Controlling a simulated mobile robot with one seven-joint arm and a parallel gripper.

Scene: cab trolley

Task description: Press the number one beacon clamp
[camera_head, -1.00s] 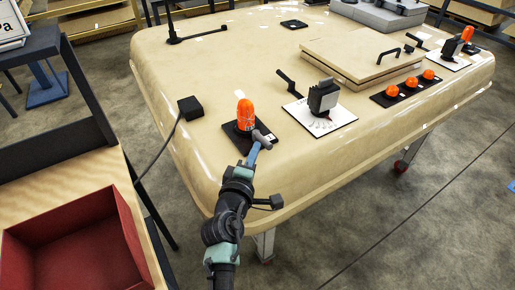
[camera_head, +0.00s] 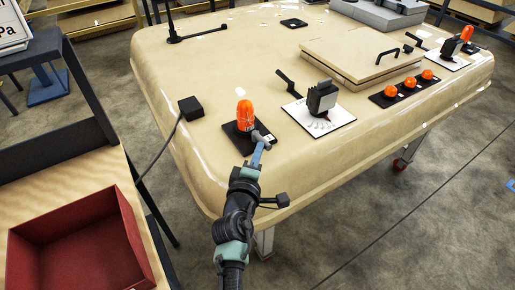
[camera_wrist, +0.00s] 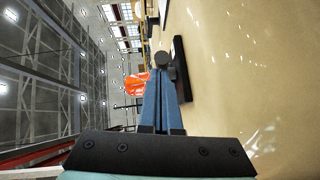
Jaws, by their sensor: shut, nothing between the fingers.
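An orange beacon (camera_head: 245,115) stands upright on a black base plate (camera_head: 232,137) near the trolley panel's front left corner. A small grey rounded piece (camera_head: 260,135), probably the clamp, sits at the plate's right side by a small white label. In the wrist view a dark round knob (camera_wrist: 165,62) appears right at the fingertips, with the orange beacon (camera_wrist: 135,84) behind to the left. My gripper (camera_head: 264,143) has its blue fingers shut and empty. In the wrist view its fingertips (camera_wrist: 164,78) overlap the knob's lower edge; I cannot tell whether they touch.
A black box (camera_head: 190,108) with a cable lies left of the beacon. A dark switch on a white plate (camera_head: 322,100) and several orange domes (camera_head: 409,84) are to the right. A red bin (camera_head: 78,245) is on the left bench. The panel's front surface is mostly clear.

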